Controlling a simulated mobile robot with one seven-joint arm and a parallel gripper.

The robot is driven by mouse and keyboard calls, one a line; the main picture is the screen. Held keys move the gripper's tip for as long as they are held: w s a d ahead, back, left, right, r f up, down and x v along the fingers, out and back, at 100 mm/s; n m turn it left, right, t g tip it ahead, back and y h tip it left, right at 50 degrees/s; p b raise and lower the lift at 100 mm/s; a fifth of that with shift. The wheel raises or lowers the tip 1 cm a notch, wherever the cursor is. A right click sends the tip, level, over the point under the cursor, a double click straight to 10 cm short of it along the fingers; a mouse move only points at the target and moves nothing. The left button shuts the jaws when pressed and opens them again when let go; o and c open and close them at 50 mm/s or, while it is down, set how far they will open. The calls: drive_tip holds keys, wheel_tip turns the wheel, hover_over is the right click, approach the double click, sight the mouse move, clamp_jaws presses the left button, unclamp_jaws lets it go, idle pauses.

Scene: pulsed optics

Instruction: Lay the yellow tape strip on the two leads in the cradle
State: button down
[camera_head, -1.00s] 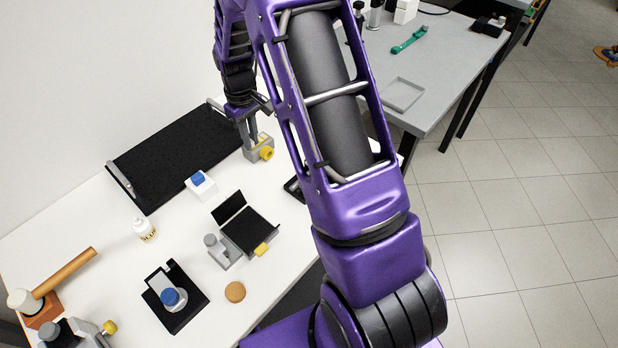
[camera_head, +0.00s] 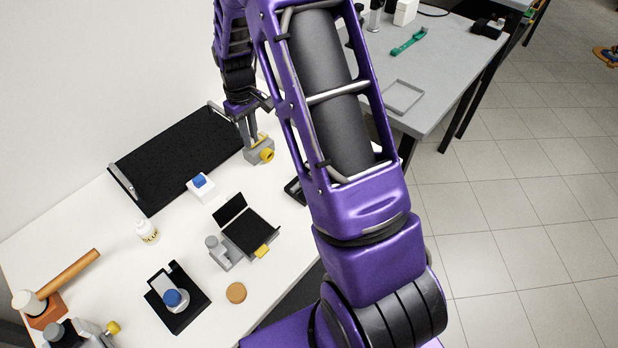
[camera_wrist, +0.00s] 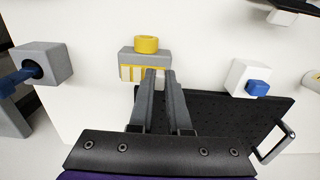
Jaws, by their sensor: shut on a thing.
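A grey tape dispenser with a yellow roll (camera_head: 265,155) stands on the white table beside the black board. In the wrist view the dispenser (camera_wrist: 146,58) has the yellow roll on top and yellow strips (camera_wrist: 130,73) along its near face. My gripper (camera_wrist: 160,74) has its fingertips close together at this face, shut on a yellow tape strip; the fingers hide most of the held strip. My gripper also shows in the head view (camera_head: 250,134), at the dispenser. I cannot make out the two leads or tell which fixture is the cradle.
A white block with a blue top (camera_head: 200,187), a small bottle (camera_head: 147,232), a black-topped fixture (camera_head: 250,232) and a round brown disc (camera_head: 236,293) stand nearby.

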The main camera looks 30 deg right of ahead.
drive_tip(key=shift+r+p, duration=0.4)
drive_tip(key=shift+r, duration=1.75)
